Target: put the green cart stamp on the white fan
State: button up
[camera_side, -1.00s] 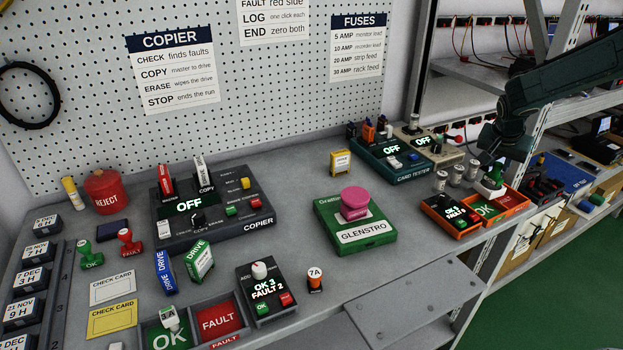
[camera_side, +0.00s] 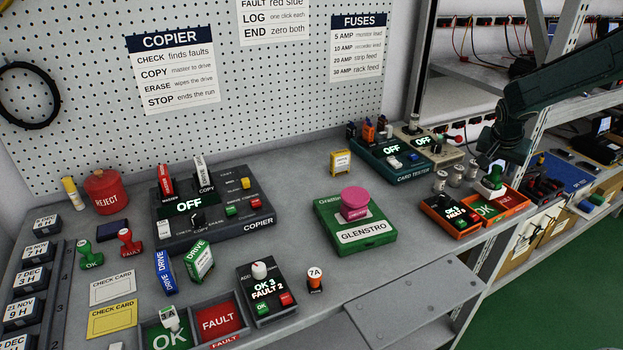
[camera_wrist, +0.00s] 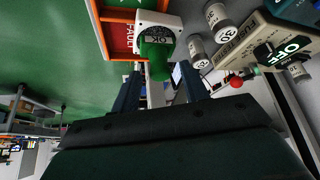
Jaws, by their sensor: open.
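The orange tray's red FAULT side (camera_side: 511,200) and an orange counter (camera_side: 450,214) are close by. Several grey cylinders (camera_side: 456,175) stand behind. The card tester (camera_side: 397,160) is to the left. Another green stamp (camera_side: 89,256) stands far left.

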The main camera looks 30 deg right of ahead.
jog(key=v, duration=1.2)
jog(key=shift+r, duration=0.25)
dwell(0.3)
jog(key=s+a+r+n+t+y, duration=0.25)
jog(key=s+a+r+n, duration=0.5)
jog(key=s+a, duration=0.45)
jog(key=s+a+n+y, duration=0.1)
jog(key=s+a+n, duration=0.2)
jog(key=s, duration=0.4)
jog(key=s+a+f+n+y, duration=0.1)
jog(key=s+a+n+y, duration=0.1)
jog(key=s, duration=0.5)
jog(key=shift+s+a+f+n+t, duration=0.35)
jog(key=shift+s+a+n, duration=0.1)
jog(key=shift+a, duration=0.2)
jog(key=shift+o, duration=0.2)
jog(key=shift+w, duration=0.1)
